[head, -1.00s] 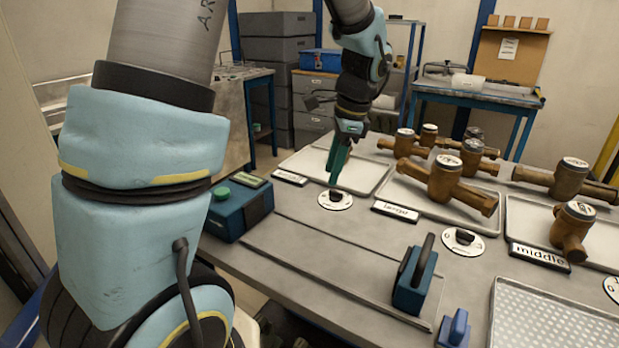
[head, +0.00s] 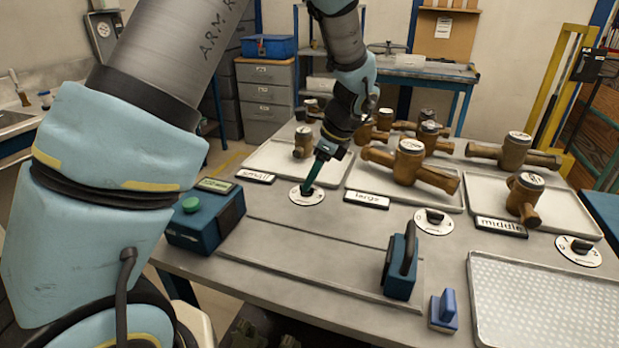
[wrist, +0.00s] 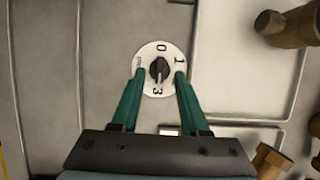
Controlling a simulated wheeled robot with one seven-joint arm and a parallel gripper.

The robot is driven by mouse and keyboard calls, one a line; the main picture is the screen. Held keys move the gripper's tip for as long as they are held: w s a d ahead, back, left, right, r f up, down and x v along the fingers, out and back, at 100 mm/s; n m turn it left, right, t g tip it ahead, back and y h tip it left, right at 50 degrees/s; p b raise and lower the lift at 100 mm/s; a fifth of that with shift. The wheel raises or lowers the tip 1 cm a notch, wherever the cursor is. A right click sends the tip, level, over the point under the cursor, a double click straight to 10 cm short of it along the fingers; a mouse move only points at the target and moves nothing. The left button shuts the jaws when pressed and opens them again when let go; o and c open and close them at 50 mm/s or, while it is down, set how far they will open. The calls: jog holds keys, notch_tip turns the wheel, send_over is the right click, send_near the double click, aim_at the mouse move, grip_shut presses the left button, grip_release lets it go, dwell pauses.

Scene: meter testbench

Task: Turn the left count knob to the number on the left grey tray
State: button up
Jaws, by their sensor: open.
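The left count knob (head: 305,195) is a black knob on a round white dial at the front of the left grey tray (head: 268,158). In the wrist view the knob (wrist: 159,69) stands between the green fingers of my gripper (wrist: 160,74), with a gap on each side. The dial shows 0 at top, 1 at upper right and 3 at bottom; the left marking is unclear. The knob lies roughly along the 0–3 line; its pointing end is unclear. In the head view my gripper (head: 311,180) reaches down to the dial. A brass meter (head: 303,141) stands on the left tray; my arm hides part of the tray.
Labels "small" (head: 255,177), "large" (head: 367,201) and "middle" (head: 501,227) lie by the trays. Two more dials, the centre one (head: 434,222) and the right one (head: 578,251), sit rightward. A blue box (head: 205,222) with a green button is left of the knob.

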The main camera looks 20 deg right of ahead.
jog(key=shift+x, duration=0.9)
jog(key=shift+c, duration=0.2)
grip_shut()
